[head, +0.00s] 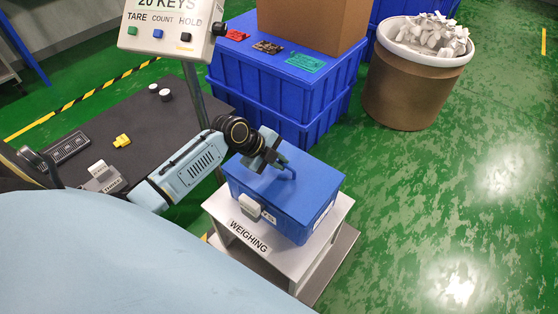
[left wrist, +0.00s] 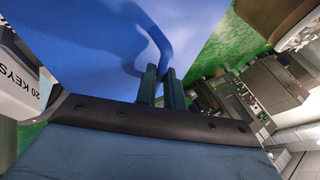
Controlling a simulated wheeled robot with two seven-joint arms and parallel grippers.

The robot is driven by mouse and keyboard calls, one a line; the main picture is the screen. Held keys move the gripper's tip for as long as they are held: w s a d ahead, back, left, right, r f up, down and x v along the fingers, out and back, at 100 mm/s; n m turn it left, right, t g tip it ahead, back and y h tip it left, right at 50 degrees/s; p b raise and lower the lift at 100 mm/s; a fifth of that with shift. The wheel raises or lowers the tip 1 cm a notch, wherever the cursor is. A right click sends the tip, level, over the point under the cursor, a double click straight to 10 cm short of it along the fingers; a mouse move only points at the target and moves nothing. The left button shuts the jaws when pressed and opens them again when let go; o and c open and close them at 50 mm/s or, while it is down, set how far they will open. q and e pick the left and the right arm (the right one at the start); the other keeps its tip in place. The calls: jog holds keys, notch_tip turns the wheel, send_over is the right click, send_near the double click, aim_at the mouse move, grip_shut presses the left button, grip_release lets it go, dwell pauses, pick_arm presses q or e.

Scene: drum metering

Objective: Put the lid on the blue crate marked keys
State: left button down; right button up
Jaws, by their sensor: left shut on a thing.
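The blue crate (head: 292,226) stands on the weighing stand, with a grey latch and a partly hidden white label on its front. A blue lid (head: 313,177) covers its top; it also fills much of the left wrist view (left wrist: 85,50). I see no clear gap between lid and crate. My left gripper (head: 279,165) is above the lid, shut on its blue handle (head: 291,174). In the left wrist view, the two dark fingers of the left gripper (left wrist: 160,84) close on the handle's lower end. My right gripper is not in view.
The white weighing stand (head: 233,222) carries the crate. A display box (head: 170,28) rises on a post at the left. A dark table (head: 100,130) holds small items. Green floor is free at right.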

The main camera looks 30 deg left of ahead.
pick_arm(q)
jog(key=shift+f+b, duration=0.3)
jog(key=shift+f, duration=0.2)
dwell(0.8)
jog(key=c, duration=0.9)
grip_release()
jog(key=shift+c, duration=0.2)
jog(key=shift+f, duration=0.1)
